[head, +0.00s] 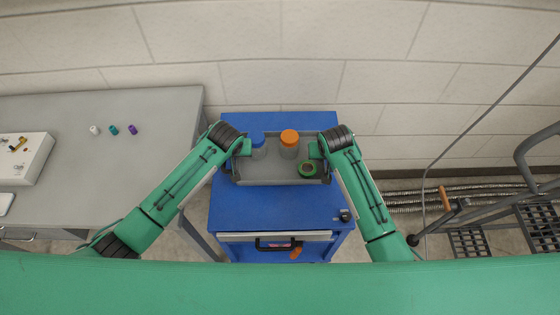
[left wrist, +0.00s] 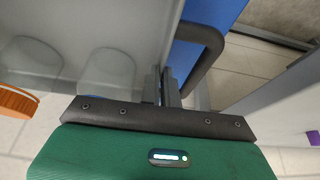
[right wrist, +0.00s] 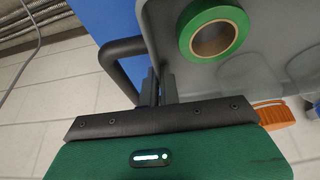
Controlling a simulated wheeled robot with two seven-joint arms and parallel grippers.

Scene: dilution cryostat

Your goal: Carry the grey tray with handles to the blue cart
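The grey tray (head: 270,181) is over the back half of the blue cart's top (head: 275,207) in the head view. I cannot tell whether it touches the cart. It looks level and carries a blue-lidded jar (head: 258,142), an orange-lidded jar (head: 290,140) and a green tape roll (head: 308,169). My left gripper (head: 240,149) is at the tray's left end and my right gripper (head: 318,151) at its right end. In the wrist views, the left fingers (left wrist: 166,88) and right fingers (right wrist: 156,88) look closed on the tray's ends, beside the dark handles (left wrist: 212,45) (right wrist: 103,55).
A grey table (head: 130,185) stands left of the cart with several small vials (head: 113,130) and a white box (head: 24,158). A block wall is behind. At right are corrugated hoses (head: 410,200) and a metal step frame (head: 500,215). The cart's front top is mostly clear.

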